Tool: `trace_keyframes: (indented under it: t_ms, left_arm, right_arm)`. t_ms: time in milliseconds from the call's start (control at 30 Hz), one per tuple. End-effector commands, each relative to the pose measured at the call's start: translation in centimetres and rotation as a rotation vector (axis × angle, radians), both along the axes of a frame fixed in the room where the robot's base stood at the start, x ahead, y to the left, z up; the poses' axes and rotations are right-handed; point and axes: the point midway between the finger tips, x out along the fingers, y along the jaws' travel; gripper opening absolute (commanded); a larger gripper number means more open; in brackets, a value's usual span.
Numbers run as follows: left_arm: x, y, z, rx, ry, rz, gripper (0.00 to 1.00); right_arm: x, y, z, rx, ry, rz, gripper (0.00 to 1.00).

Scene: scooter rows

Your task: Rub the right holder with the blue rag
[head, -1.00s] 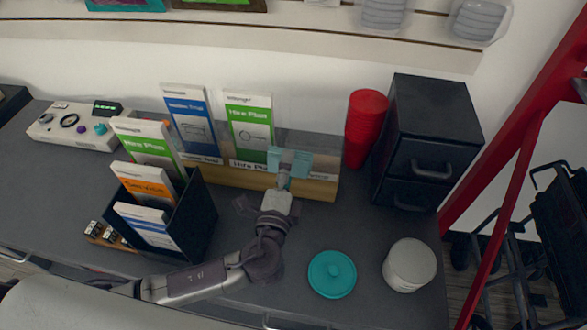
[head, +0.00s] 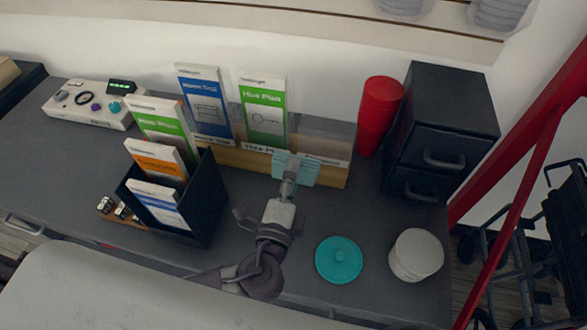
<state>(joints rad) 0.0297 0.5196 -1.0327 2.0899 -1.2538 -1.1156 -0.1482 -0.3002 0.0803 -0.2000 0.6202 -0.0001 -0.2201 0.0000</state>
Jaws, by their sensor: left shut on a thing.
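The wooden leaflet holder (head: 322,178) stands at the back of the desk, to the right of a black holder (head: 207,208). It has a blue and a green leaflet at its left and middle; its right part looks empty. My left gripper (head: 291,182) is shut on the pale blue rag (head: 298,168). The rag is at the front of the wooden holder, right of the green leaflet, and hides part of its lower front. I cannot tell whether the rag touches it. My right gripper is not in view.
Red cups (head: 379,112) and a black drawer unit (head: 440,125) stand right of the wooden holder. A teal lid (head: 339,260) and a white tub (head: 415,254) are at the front right. A white device (head: 90,105) sits at the back left.

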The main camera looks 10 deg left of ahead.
Motion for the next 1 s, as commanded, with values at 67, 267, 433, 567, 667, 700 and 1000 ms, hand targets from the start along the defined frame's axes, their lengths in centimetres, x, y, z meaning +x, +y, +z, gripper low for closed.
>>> trace_keyframes:
  t_ms: [67, 267, 433, 567, 667, 700, 1000]
  left_arm:
    - [0.0, 0.0, 0.0, 0.000, 0.000, 0.000, 0.39]
    - [-0.2, 0.0, 0.0, 0.000, 0.001, 0.000, 0.39]
    - [-1.3, 0.0, -0.1, 0.000, 0.003, 0.000, 0.39]
    - [-2.5, 0.0, -0.1, 0.000, 0.002, -0.001, 0.39]
    - [-3.0, 0.0, -0.1, 0.001, 0.002, 0.000, 0.39]
    - [-3.0, 0.0, 0.0, 0.001, 0.001, 0.000, 0.39]
    - [-3.0, 0.0, 0.0, 0.001, 0.000, 0.000, 0.39]
  right_arm:
    - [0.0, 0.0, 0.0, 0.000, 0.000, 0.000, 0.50]
    - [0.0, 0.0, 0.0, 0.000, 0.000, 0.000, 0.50]
    - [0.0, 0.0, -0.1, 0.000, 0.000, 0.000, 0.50]
    - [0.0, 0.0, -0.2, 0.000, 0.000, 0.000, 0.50]
    - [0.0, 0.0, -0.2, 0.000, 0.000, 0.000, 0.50]
    - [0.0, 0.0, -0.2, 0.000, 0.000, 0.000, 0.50]
    - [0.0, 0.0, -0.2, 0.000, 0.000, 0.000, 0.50]
